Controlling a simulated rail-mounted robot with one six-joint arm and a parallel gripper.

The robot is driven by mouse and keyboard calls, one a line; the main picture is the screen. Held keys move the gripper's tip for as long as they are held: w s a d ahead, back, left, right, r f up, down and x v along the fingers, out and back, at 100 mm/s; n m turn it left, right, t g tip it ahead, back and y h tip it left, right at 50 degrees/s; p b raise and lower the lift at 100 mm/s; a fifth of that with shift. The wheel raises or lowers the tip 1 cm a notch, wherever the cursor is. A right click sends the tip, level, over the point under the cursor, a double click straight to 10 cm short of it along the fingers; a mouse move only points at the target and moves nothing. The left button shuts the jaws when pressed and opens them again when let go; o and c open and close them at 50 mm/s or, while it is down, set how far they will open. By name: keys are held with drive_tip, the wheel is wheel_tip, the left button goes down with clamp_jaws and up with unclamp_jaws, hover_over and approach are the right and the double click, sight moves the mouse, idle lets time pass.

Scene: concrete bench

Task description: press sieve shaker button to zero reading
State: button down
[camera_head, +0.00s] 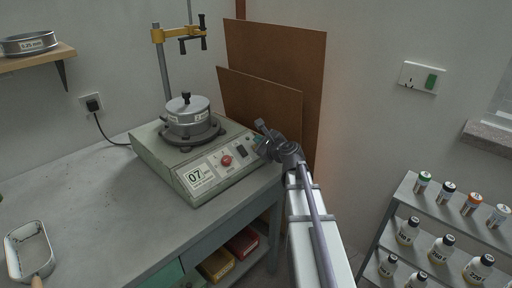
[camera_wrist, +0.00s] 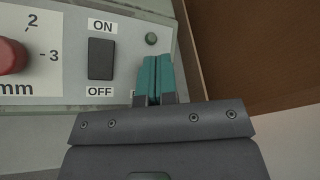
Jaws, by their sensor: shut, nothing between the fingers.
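The sieve shaker (camera_head: 195,150) is a pale green-grey box on the bench with a lidded sieve (camera_head: 188,117) clamped on top. Contact cannot be told. A label beside the fingers is mostly hidden.
Brown boards (camera_head: 275,80) lean on the wall behind the shaker. A metal stand (camera_head: 163,70) with a yellow clamp rises behind it. A white-rimmed tray (camera_head: 12,270) lies at bench left. A rack of bottles (camera_head: 408,235) stands at right.

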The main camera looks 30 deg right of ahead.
drive_tip(key=shift+f, duration=0.1)
drive_tip(key=shift+w+f+b, duration=0.25)
drive_tip(key=shift+f+b, duration=0.05)
drive_tip(key=shift+b, duration=0.05)
drive_tip(key=shift+w+a+f+b, duration=0.15)
drive_tip(key=shift+f+b, duration=0.15)
drive_tip(key=shift+b, duration=0.05)
idle(0.7)
idle(0.3)
drive_tip(key=shift+s+r+p, duration=0.35)
drive_tip(key=shift+r+p, duration=0.35)
drive_tip(key=r+p, duration=0.1)
drive_tip(key=s+r+p, duration=0.1)
drive_tip(key=p, duration=0.1)
drive_tip(key=s+d+r+p, duration=0.1)
drive_tip(key=r, duration=0.1)
drive_tip(key=shift+s+d+r, duration=0.1)
drive_tip(key=shift+s, duration=0.15)
